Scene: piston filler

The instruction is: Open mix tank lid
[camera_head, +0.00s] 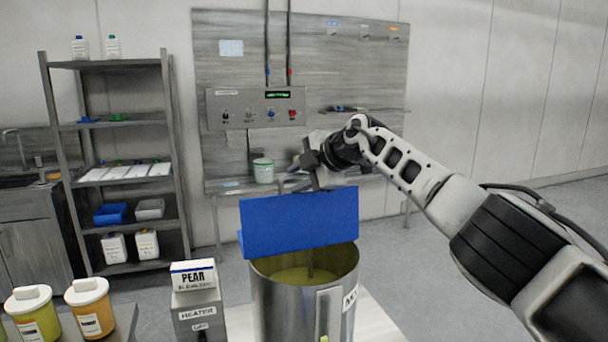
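The mix tank (278,312) is a round metal vessel in the lower middle, with yellowish contents and a thin rod inside. Its blue lid (300,222) stands raised at the far side of the rim, so the tank mouth shows. My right gripper (306,164) is just above the lid's top edge, reached in from the right. Its fingers are small and dark, and I cannot tell whether they are apart or touch the lid. My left gripper is not in view.
A box labelled PEAR (193,275) sits on a grey heater box (199,315) left of the tank. Two lidded tubs (92,308) stand at lower left. A shelf rack (120,122) stands behind. A control panel (256,108) is on the back wall.

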